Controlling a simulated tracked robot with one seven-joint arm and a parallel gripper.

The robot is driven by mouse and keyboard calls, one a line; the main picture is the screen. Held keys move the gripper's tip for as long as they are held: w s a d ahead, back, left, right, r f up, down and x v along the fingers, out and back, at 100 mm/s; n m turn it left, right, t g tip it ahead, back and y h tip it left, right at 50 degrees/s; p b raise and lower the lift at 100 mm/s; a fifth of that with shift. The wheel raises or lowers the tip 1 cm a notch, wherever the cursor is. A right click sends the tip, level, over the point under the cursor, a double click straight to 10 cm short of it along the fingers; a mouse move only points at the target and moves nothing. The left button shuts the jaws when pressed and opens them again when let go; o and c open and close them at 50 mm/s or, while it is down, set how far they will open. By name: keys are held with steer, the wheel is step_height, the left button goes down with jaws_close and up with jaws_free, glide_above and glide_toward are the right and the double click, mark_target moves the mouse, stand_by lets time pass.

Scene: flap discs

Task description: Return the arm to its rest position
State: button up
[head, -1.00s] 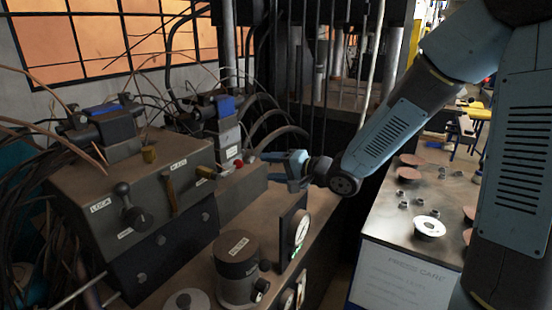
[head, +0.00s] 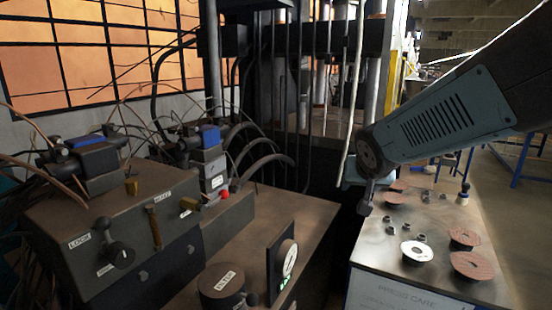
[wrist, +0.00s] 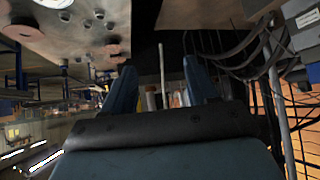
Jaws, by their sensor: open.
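My arm (head: 440,118) reaches in from the right edge in the head view, its blue forearm slanting down to the left over the back of the right bench. My gripper (wrist: 160,68) shows in the wrist view with its two blue fingers spread apart and nothing between them. In the head view the hand is mostly hidden behind the wrist joint; only a bit of pale blue shows there. It is clear of the control box.
Rust-coloured discs (head: 465,237), a white-faced disc (head: 417,251) and several small nuts lie on the right bench (head: 385,262). At left stands a grey control box (head: 120,215) with levers and cables. A gauge (head: 289,258) stands on the middle bench. Dark press columns rise behind.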

steer(key=s+d+r+n+g, duration=0.1)
steer(key=s+d, duration=0.1)
steer(key=s, duration=0.6)
steer(key=s+d+r+g+y, duration=0.1)
steer(key=s+d+g, duration=0.1)
steer(key=s, duration=0.6)
steer(key=shift+s+r+n+g, duration=0.3)
steer(key=shift+s+r+n, duration=0.05)
steer(key=shift+s+n, duration=0.05)
steer(key=shift+c, duration=0.4)
